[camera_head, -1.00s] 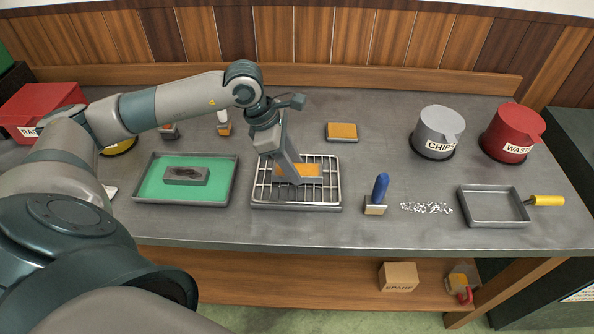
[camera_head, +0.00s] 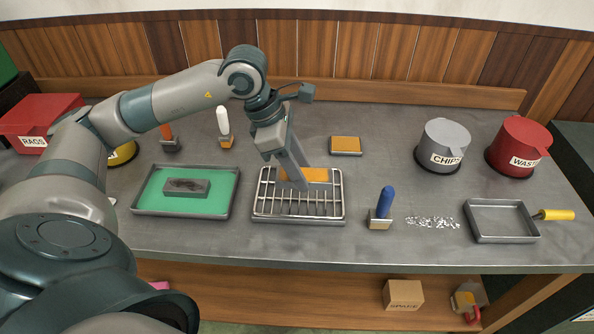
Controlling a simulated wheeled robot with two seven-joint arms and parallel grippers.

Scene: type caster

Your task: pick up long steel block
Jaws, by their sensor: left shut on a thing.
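A long block with an orange top (camera_head: 313,174), which I take to be the long steel block, shows at the back part of the wire rack (camera_head: 300,217). My left gripper (camera_head: 296,180) reaches down over it from above and is shut on it. The gripper's fingers hide part of the block's left side and middle. The block seems to be slightly above the rack's bars, but the gap is hard to judge. My right gripper is not in view.
Left of the rack is a green-lined tray (camera_head: 222,196) with a dark grey block (camera_head: 187,187). A smaller orange-topped block (camera_head: 345,146) lies behind right. A blue-handled tool (camera_head: 385,205), metal chips (camera_head: 432,222) and an empty tray (camera_head: 503,238) are to the right. Bins stand behind.

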